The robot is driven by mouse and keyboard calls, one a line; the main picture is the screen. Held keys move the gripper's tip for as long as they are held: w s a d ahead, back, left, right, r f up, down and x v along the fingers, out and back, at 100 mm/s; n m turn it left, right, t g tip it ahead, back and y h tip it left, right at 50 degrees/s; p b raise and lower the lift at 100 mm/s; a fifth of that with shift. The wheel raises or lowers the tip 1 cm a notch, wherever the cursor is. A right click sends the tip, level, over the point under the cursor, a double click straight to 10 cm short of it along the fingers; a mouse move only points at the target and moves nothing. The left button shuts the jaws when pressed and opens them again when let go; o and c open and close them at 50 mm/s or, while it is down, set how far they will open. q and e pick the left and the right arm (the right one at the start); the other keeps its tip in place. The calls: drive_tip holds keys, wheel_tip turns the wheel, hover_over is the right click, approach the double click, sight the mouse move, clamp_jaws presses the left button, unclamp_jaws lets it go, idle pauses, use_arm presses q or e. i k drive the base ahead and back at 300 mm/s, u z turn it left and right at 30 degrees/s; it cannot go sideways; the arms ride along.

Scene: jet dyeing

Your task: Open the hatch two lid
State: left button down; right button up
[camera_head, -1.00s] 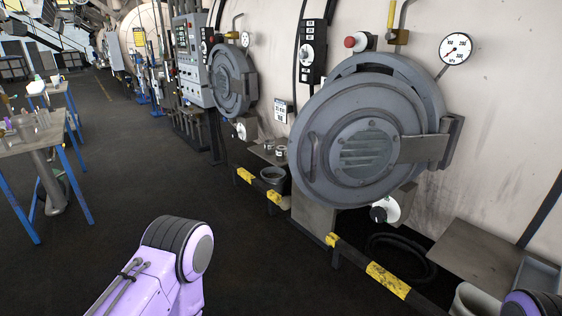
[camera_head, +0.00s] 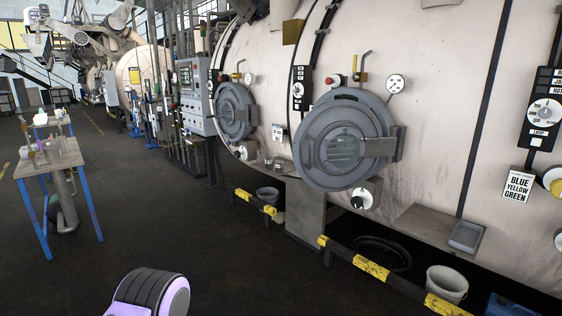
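Two round grey hatch lids are on the side of the long cream vessel (camera_head: 440,110). No readable number shows which one is hatch two. Neither gripper is in view; only a purple and black link of my arm shows at the bottom.
Black and yellow barriers (camera_head: 371,267) run low before the vessel. A white bucket (camera_head: 446,283) stands behind them at the right. A dial panel (camera_head: 543,113) and a colour sign (camera_head: 517,187) are at the far right. A work table (camera_head: 50,160) is at the left. The dark floor between is open.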

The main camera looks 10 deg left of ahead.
sight(330, 118)
drive_tip(key=u, duration=0.65)
drive_tip(key=i, duration=1.7)
drive_tip(key=z, duration=0.7)
drive_tip(key=i, duration=0.55)
drive_tip(key=z, duration=0.45)
